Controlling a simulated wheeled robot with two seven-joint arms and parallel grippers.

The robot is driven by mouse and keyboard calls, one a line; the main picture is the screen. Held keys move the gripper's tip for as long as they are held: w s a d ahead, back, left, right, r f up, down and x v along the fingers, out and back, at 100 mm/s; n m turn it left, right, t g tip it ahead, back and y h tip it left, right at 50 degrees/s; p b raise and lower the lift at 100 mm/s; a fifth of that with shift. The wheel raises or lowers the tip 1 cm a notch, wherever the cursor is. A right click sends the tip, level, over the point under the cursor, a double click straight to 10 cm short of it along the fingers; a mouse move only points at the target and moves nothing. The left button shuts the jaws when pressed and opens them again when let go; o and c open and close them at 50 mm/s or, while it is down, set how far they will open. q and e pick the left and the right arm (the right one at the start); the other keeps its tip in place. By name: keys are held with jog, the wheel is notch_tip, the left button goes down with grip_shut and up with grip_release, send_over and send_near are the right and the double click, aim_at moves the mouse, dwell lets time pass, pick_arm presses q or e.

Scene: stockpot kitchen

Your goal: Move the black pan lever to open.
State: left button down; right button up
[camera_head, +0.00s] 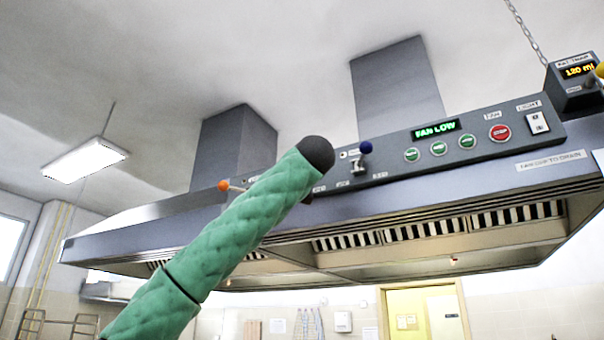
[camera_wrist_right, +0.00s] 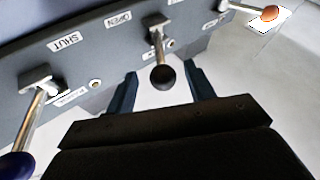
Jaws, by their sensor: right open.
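The black pan lever, a short metal shaft with a black ball knob (camera_wrist_right: 163,77), sticks out from the grey hood panel (camera_wrist_right: 90,62) in the right wrist view. Its shaft points down the picture from its bracket. An upside-down OPEN label (camera_wrist_right: 118,20) sits left of the bracket, and a SHUT label (camera_wrist_right: 68,40) lies further left. My right gripper (camera_wrist_right: 162,88) is open, its two dark fingers on either side of the knob, with gaps visible on both sides. In the head view one green-sleeved arm of mine covers the panel where this lever is. My left gripper does not show.
A blue-knobbed lever (camera_head: 365,147) stands right of the arm and an orange-knobbed one (camera_head: 223,185) left of it. The hood's underside (camera_head: 400,262) lies below.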

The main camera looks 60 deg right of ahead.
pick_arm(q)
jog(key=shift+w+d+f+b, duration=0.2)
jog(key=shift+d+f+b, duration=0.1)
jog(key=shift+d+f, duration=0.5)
pick_arm(e)
jog(key=shift+v, duration=1.6)
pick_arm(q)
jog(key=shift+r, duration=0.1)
